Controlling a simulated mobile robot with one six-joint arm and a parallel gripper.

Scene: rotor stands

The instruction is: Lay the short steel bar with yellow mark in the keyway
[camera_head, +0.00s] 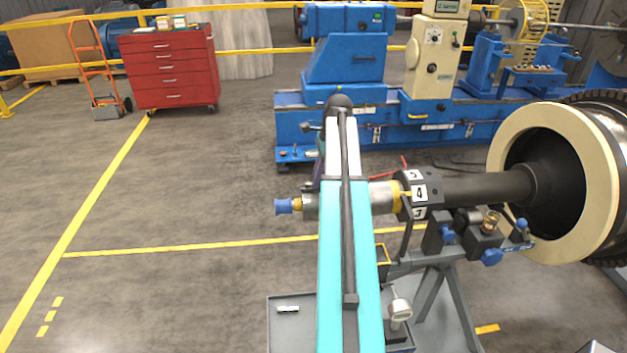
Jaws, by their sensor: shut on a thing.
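My gripper (310,187) shows only in part at the left edge of my arm, just above the silver end of the rotor shaft (383,198). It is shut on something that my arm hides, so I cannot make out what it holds. The short steel bar with yellow mark is not clearly visible. The keyway is not visible either; my arm covers part of the shaft end.
A grey tray (275,335) below holds a small pale piece (288,309) with a greenish mark. A stand (452,300) with blue knobs is under the shaft. The large cream-rimmed rotor (600,180) is at right. A blue machine (400,130) stands behind. Floor at left is clear.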

